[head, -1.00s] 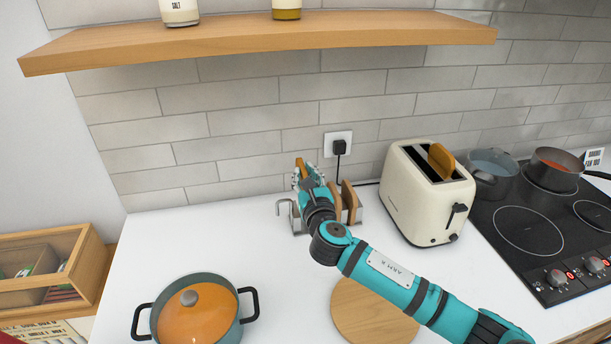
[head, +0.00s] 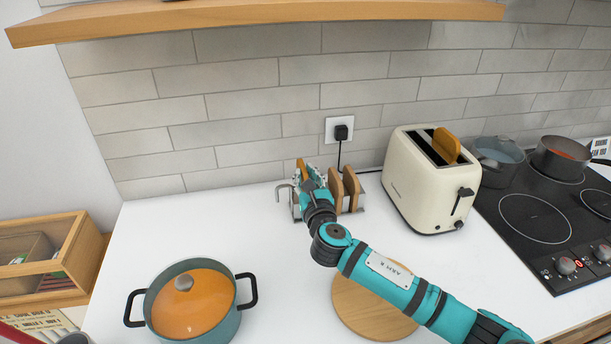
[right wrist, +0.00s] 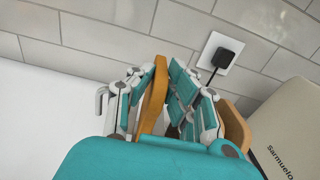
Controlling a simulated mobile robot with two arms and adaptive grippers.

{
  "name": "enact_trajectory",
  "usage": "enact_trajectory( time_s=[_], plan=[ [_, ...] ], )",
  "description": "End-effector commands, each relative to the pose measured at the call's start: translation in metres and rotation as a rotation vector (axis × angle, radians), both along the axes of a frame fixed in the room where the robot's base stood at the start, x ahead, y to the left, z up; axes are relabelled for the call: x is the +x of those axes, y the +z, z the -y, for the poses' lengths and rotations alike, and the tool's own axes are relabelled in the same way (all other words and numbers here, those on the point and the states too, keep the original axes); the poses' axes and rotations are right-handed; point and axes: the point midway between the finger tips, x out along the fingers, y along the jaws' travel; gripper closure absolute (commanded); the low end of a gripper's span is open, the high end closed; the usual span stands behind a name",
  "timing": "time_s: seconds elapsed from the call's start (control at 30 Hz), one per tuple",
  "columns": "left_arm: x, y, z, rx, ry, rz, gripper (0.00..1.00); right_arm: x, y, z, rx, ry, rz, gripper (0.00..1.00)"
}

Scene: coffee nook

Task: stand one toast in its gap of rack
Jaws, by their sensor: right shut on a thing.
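My right gripper (head: 306,177) is shut on a toast (right wrist: 153,95), seen edge-on and slightly tilted between the fingers in the right wrist view. In the head view the held toast (head: 301,166) shows as a small brown strip at the left part of the rack. The metal rack (head: 284,190) stands on the counter near the wall, its left part mostly hidden by my gripper. Whether the held toast sits in a gap is hidden. Two more toasts (head: 352,189) stand upright in the rack's right part. Another toast (head: 446,146) sticks out of the toaster. My left gripper is not in view.
A cream toaster (head: 421,190) stands right of the rack, with the hob (head: 535,219) and pots beyond. A round wooden board (head: 350,306) lies under my right arm. An orange-lidded pot (head: 194,305) stands front left. The counter left of the rack is clear.

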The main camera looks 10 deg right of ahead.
Motion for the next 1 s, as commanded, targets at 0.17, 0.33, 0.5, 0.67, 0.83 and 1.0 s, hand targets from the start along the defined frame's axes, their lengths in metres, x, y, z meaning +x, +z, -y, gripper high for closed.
enact_trajectory(
  time_s=[0.17, 0.33, 0.5, 0.67, 0.83, 1.0],
  plan=[
    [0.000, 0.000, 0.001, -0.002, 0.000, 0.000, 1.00, 0.000, 0.000, 0.000, 0.000, 0.000, 0.000, 1.00],
    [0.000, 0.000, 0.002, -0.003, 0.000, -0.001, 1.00, 0.000, 0.000, 0.000, 0.001, 0.000, 0.000, 0.73],
    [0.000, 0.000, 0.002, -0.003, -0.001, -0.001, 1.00, 0.000, 0.000, 0.000, 0.001, 0.000, 0.000, 0.59],
    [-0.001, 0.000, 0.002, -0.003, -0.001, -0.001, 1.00, 0.000, 0.000, 0.000, 0.000, 0.000, 0.000, 0.59],
    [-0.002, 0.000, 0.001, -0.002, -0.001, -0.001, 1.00, -0.009, -0.001, 0.000, 0.000, 0.001, -0.001, 0.59],
    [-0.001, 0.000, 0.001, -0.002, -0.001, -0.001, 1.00, -0.040, -0.001, 0.000, 0.000, 0.002, -0.002, 0.59]
  ],
)
